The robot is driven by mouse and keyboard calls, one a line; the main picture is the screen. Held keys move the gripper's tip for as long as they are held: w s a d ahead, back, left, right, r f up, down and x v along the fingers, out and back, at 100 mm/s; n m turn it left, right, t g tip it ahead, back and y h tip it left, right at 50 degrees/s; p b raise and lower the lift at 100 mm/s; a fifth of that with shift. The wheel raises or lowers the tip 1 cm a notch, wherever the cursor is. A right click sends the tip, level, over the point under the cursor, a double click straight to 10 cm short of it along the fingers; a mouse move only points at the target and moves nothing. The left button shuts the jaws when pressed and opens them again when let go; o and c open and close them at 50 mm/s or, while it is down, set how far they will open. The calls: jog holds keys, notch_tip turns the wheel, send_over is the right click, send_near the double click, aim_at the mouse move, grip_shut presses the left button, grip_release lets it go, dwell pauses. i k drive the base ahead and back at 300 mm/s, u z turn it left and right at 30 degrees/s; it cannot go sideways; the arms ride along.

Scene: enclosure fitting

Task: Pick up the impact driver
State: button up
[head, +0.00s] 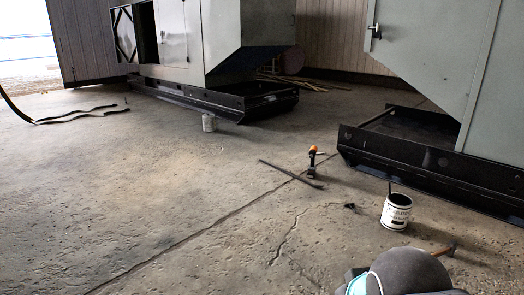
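The impact driver (312,160), orange and black, stands upright on the concrete floor, a little right of the middle in the head view. It is small at this distance, and a dark bar lies close to its left. My gripper is not in view. A dark grey rounded part with a cyan and white edge at the bottom right appears to be part of my arm, well nearer than the driver.
A dark bar (290,174) lies beside the driver. A white paint can (397,214) stands to the right, with a hammer (445,249) nearby. Grey enclosures on black skids (440,163) stand right and behind. Left floor is mostly clear.

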aim_at(312, 152)
jog(key=i, duration=2.5)
jog(key=z, duration=0.2)
jog(key=i, duration=2.5)
jog(key=z, duration=0.25)
